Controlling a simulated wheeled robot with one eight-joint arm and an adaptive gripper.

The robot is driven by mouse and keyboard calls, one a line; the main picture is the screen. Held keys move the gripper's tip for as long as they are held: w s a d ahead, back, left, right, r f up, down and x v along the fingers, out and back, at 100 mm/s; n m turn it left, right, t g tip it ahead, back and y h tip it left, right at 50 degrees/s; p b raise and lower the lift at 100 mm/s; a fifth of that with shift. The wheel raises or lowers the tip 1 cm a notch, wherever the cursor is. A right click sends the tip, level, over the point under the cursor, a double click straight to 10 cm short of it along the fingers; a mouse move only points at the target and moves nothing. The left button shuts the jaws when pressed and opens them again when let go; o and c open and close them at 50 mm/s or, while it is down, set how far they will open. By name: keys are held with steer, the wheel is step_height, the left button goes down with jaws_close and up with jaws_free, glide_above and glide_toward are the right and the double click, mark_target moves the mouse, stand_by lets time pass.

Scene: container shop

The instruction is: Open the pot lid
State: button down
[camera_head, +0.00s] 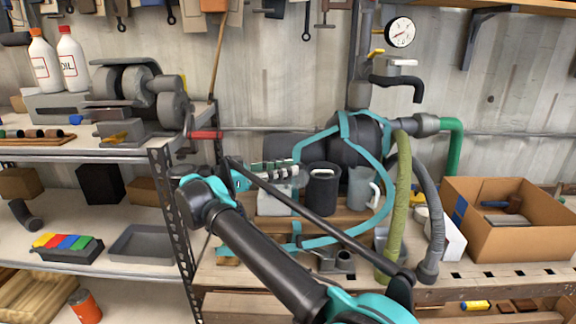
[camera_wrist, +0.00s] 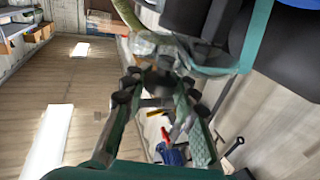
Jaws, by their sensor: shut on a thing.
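A dark pot (camera_head: 323,192) stands upright on the wooden bench, its top near my gripper. My gripper (camera_head: 296,172) reaches in from the left, with its fingertips at the pot's upper left edge. In the wrist view my gripper (camera_wrist: 160,88) has its padded fingers closed around a dark piece at the pot's top, which I take to be the pot lid. The fingers and shadow hide the contact, so I cannot tell whether the lid is raised.
A translucent grey jug (camera_head: 361,188) stands close to the pot's right. A dark tank with teal straps (camera_head: 350,140) is behind, with a green hose (camera_head: 400,200) at right. A cardboard box (camera_head: 515,235) sits further right. Metal shelving (camera_head: 165,190) stands left.

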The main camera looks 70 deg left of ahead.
steer(key=shift+s, duration=0.1)
stand_by(0.3)
steer(key=c, duration=1.2)
jaws_free()
